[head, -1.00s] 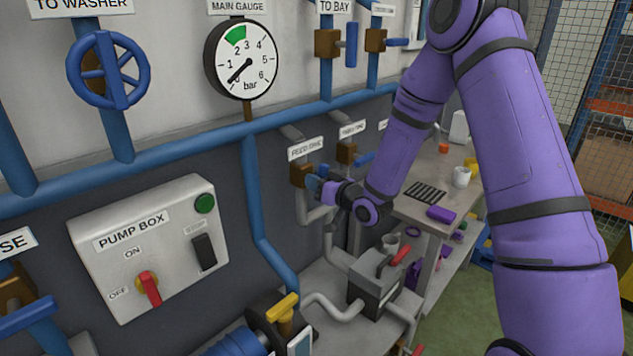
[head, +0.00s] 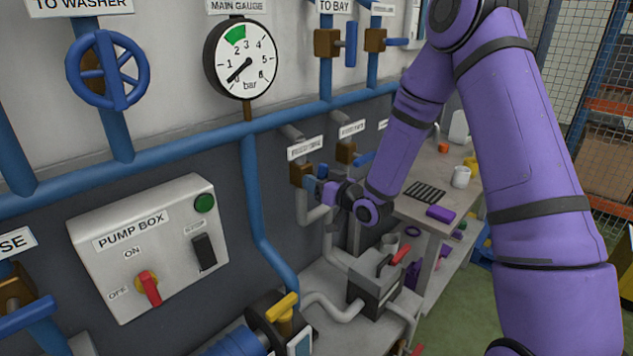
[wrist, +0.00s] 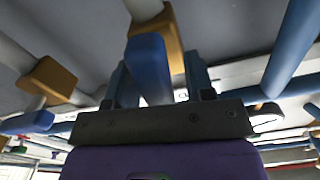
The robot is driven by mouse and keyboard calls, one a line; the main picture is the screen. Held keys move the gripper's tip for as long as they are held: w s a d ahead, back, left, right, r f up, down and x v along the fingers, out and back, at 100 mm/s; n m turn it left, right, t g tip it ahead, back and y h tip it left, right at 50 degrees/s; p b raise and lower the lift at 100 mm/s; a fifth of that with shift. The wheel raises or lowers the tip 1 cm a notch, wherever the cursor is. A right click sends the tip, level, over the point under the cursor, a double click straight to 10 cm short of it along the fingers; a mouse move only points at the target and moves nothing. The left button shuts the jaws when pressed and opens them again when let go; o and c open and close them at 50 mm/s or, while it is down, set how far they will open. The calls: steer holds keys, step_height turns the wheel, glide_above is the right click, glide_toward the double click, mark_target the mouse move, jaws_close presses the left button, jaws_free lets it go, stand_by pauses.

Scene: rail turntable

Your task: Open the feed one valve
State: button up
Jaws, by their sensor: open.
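The feed one valve (head: 302,174) is a brown block on a grey pipe, under a white label (head: 306,148), in the middle of the head view. My gripper (head: 317,180) is right at it, its blue-grey fingers small in that view. In the wrist view the valve's blue lever handle (wrist: 150,68) stands between the two open fingers of my gripper (wrist: 158,85), with the brown valve body (wrist: 168,40) just behind. The fingers are around the handle; I cannot tell whether either touches it.
A similar valve (head: 346,153) with a blue handle sits close to the right. Below are grey pipes and a grey box with a red handle (head: 374,286). The pump box (head: 145,245) is on the wall at left. A workbench (head: 410,212) stands to the right.

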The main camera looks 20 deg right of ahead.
steer(key=v, duration=1)
steer(key=shift+s+d, duration=0.15)
steer(key=shift+s, duration=0.1)
